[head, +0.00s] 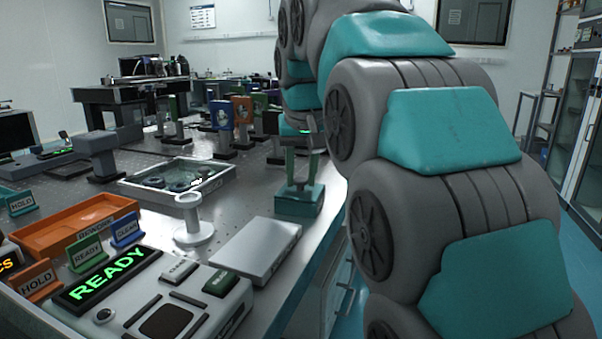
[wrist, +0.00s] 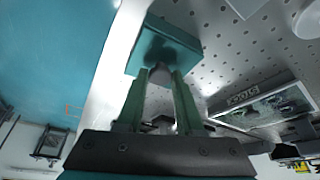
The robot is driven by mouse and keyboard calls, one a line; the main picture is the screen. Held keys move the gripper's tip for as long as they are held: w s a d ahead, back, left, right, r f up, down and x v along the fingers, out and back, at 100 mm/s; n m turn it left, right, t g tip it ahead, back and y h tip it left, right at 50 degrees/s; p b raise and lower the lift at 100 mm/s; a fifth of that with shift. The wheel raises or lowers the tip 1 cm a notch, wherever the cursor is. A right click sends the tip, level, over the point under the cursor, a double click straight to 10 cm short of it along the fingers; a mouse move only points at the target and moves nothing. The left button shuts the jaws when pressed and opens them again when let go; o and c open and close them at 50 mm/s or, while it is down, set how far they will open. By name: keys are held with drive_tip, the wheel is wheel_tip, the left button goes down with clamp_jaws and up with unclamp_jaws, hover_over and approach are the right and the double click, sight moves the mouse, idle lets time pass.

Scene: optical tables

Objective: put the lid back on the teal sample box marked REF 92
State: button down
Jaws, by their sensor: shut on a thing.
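A teal box (head: 299,204) stands near the right edge of the optical table in the head view. It shows in the wrist view (wrist: 168,40) as a teal block just beyond my fingertips. No REF 92 mark can be read on it. My gripper (head: 301,181) points down right over the box. In the wrist view my gripper (wrist: 160,78) has its two green fingers closed around a small grey knob (wrist: 161,73). The knob is at the teal block's near side; I take it as the lid's knob. I cannot tell whether the lid sits flush on the box or just above it.
A white-rimmed tray (head: 133,190) of dark round parts, marked STOCK (wrist: 243,100) in the wrist view, stands to the left. A white ring-topped post (head: 193,222), a flat grey case (head: 257,250) and a READY panel (head: 115,274) are nearer. The table edge is close.

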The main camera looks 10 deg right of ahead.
drive_tip(key=shift+c, duration=2.3)
unclamp_jaws()
drive_tip(key=shift+o, duration=0.3)
drive_tip(key=o, duration=0.4)
drive_tip(key=shift+r, duration=0.15)
